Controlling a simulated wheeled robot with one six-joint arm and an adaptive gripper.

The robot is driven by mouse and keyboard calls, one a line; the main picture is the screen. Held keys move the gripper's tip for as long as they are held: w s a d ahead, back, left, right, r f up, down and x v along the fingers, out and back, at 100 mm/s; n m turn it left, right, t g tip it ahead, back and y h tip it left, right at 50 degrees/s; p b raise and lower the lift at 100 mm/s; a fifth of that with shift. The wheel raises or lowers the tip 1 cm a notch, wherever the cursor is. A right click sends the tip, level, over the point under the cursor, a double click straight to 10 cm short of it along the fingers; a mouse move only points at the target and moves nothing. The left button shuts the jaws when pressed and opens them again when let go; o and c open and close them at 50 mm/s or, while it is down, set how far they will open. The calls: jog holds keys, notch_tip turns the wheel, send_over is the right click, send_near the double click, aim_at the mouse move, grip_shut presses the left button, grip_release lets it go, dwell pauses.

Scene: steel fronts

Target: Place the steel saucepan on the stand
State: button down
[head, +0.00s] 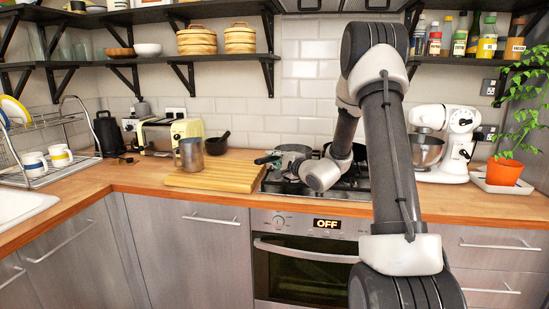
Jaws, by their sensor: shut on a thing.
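A grey steel saucepan (293,149) is at the left side of the hob, at the back of the counter. My gripper (269,160) is at its left side, small in the head view, and is shut on what looks like the saucepan's handle. My wrist hides part of the pan's front, so I cannot tell whether its base touches the hob. No separate stand shows clearly; the black pan supports of the hob (352,187) are partly hidden by my arm.
A wooden board (215,178) lies left of the hob, with a metal jug (190,155) at its back left edge. A toaster (168,134), kettle (107,133) and dish rack (45,160) stand farther left. A white mixer (446,143) stands right. Shelves hang above.

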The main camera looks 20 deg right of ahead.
jog(key=shift+f, duration=0.45)
dwell(0.4)
jog(key=c, duration=1.3)
grip_release()
jog(key=shift+f, duration=0.1)
